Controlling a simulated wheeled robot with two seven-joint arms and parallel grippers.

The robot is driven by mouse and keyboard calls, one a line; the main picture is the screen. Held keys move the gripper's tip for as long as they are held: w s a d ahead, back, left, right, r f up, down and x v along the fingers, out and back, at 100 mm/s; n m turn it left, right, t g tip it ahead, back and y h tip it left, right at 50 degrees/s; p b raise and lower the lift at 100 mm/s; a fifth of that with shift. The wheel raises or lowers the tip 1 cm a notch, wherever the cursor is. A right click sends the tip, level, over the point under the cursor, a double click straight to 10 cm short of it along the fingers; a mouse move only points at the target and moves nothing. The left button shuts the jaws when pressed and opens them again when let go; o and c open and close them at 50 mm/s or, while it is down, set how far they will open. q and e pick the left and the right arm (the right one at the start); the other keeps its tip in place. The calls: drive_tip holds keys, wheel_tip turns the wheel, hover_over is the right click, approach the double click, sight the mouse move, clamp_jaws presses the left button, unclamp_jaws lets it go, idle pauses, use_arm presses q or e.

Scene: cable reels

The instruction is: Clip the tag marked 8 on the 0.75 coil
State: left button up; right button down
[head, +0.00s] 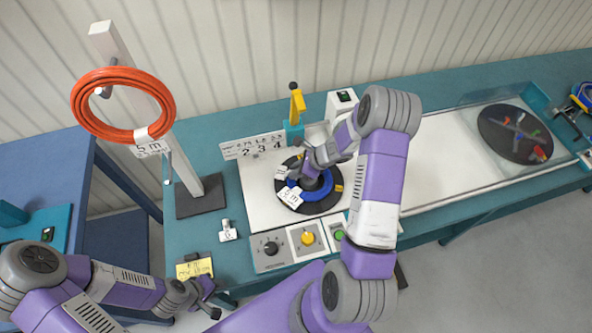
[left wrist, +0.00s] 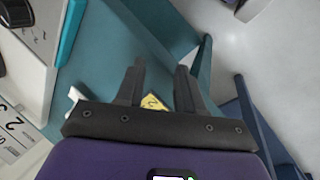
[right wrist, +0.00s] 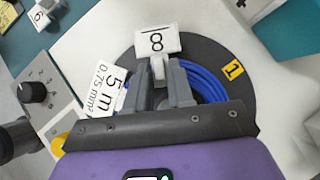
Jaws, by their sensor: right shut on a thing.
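The 0.75 coil is a blue cable coil (right wrist: 208,80) lying on a black disc (right wrist: 240,103), with a white label (right wrist: 108,85) reading 5 m, 0.75 mm². It also shows in the head view (head: 323,190). The white tag marked 8 (right wrist: 157,41) stands beyond my right fingertips. My right gripper (right wrist: 160,75) is shut on this tag's clip, over the coil's ring. The fingers hide part of the coil, so I cannot tell whether the clip grips the cable. My left gripper (left wrist: 160,75) is open and empty, low near the bench's front left corner in the head view (head: 212,299).
An orange coil (head: 76,107) hangs on a white stand (head: 188,150) at left. A number board (head: 252,146), a yellow-topped post (head: 297,103), a knob panel (head: 290,245) and a small white tag (head: 227,231) surround the disc.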

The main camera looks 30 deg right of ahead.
use_arm(q)
drive_tip(key=shift+s+f, duration=0.1)
drive_tip(key=shift+f, duration=0.35)
use_arm(e)
drive_tip(key=shift+f, duration=0.25)
drive_tip(key=c, duration=0.6)
unclamp_jaws()
use_arm(q)
drive_tip(key=shift+w+d+r+p, duration=0.1)
drive_tip(key=shift+w+r+p, duration=0.05)
drive_tip(key=shift+r+p, duration=0.4)
drive_tip(key=shift+w+r+p, duration=0.15)
drive_tip(key=shift+r+p, duration=0.3)
drive_tip(key=shift+r, duration=0.05)
use_arm(e)
drive_tip(key=shift+w+d+r, duration=0.1)
drive_tip(key=shift+w+r, duration=0.05)
drive_tip(key=shift+r, duration=0.5)
drive_tip(key=shift+w+d+r, duration=0.1)
drive_tip(key=shift+r, duration=0.55)
drive_tip(key=shift+s+a+r+p, duration=0.1)
drive_tip(key=shift+a+r+p, duration=0.05)
drive_tip(key=shift+r+p, duration=1.6)
drive_tip(key=shift+r, duration=0.5)
use_arm(q)
wheel_tip(320, 180, up, 4)
drive_tip(key=shift+s+f, duration=0.15)
drive_tip(key=shift+f, duration=0.05)
use_arm(e)
drive_tip(key=shift+f, duration=0.1)
